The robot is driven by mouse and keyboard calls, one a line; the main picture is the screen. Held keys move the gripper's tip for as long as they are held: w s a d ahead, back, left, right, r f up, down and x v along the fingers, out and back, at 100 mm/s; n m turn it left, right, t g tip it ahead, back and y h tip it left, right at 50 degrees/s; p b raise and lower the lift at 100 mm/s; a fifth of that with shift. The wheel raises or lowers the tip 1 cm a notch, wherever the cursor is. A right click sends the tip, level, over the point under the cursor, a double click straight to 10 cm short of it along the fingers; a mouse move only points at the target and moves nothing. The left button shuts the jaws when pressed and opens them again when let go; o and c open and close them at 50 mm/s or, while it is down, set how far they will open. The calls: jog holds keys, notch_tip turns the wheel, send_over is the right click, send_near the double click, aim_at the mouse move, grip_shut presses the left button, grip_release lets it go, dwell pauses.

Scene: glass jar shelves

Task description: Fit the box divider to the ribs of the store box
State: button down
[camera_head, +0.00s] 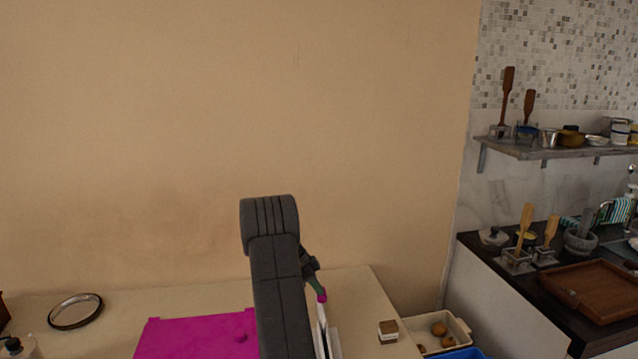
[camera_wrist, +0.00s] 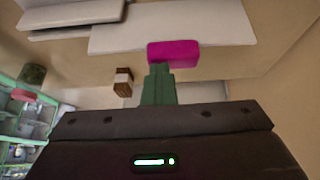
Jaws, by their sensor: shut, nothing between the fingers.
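My gripper (camera_head: 320,290) is low over the table's right part, partly hidden by my arm. In the wrist view its green fingers (camera_wrist: 158,85) are shut together, with nothing visible between them. A magenta block (camera_wrist: 173,52) is right at the fingertips; whether they touch is unclear. It lies against a wide white panel (camera_wrist: 200,28), and a second pale panel (camera_wrist: 75,14) is beside it. In the head view, thin white upright panels (camera_head: 333,342) stand just below the gripper, mostly cut off. I cannot tell which panel is the divider or the store box, and no ribs are visible.
A magenta sheet (camera_head: 190,338) lies on the table left of my arm. A small brown-and-white block (camera_head: 388,331) sits to the right. Beyond it are a cream tray (camera_head: 459,329) with round brown items and a blue container (camera_head: 460,354). A metal ring (camera_head: 76,311) lies far left.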

jog(key=shift+f, duration=0.2)
jog(key=shift+r, duration=0.4)
jog(key=shift+w+r, duration=0.1)
jog(key=shift+r, duration=1.35)
jog(key=c, duration=2.1)
grip_release()
jog(key=o, duration=0.4)
jog(key=b+v, duration=0.1)
jog(key=v, duration=1.2)
jog(key=shift+a+r+b, duration=0.2)
jog(key=shift+r+b, duration=0.15)
